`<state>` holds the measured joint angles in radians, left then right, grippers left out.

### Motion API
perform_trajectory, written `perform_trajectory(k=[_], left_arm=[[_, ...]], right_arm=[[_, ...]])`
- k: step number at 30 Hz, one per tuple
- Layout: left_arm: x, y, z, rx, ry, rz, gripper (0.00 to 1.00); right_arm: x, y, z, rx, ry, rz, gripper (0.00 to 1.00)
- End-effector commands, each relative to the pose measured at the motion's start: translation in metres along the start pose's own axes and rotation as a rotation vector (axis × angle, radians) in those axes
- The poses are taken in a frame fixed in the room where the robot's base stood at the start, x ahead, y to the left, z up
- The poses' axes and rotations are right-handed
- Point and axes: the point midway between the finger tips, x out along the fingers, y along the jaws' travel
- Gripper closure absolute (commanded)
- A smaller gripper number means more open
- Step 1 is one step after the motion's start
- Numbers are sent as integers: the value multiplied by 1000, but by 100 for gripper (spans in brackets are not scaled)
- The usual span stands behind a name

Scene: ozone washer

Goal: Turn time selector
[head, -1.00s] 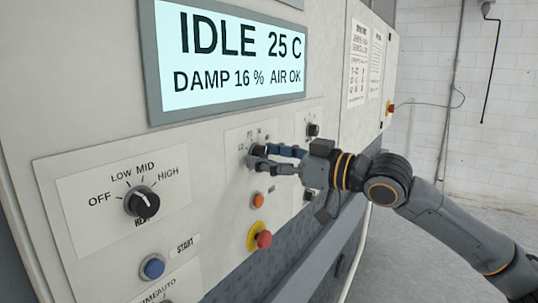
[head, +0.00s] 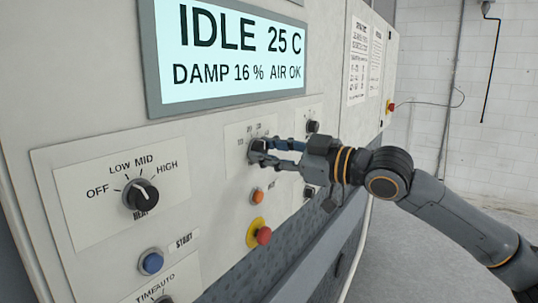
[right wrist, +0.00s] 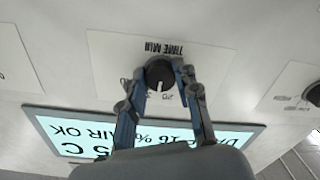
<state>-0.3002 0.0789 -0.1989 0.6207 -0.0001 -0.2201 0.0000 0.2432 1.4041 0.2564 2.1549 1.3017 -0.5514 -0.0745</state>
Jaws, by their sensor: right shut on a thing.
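The time selector (head: 256,144) is a dark round knob on a white plate in the middle of the control panel. In the right wrist view the knob (right wrist: 159,73) sits under an upside-down TIME MIN label, and its pale pointer mark faces down in the picture; the numbers are partly hidden by the fingers. My right gripper (head: 265,151) reaches in from the right, and its two blue-grey fingers are shut on the knob, one on each side, as the right wrist view (right wrist: 161,77) shows. My left gripper is not in view.
A HEAT knob (head: 140,194) is at the left, with a blue START button (head: 151,262) below. An orange button (head: 258,196) and a red mushroom button (head: 263,236) project below the selector. Another dark knob (head: 312,127) is to its right. The IDLE display (head: 232,50) is above.

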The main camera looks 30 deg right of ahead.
Motion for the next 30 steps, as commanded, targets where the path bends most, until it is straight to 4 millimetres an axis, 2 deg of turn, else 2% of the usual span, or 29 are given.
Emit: perform_trajectory(k=[6, 15, 30], left_arm=[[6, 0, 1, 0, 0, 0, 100], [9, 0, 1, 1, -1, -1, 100], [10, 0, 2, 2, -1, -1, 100]], right_arm=[[0, 1, 0, -168, -1, 2, 100], [0, 1, -1, -328, -4, 1, 100], [0, 1, -2, -387, -4, 1, 100]])
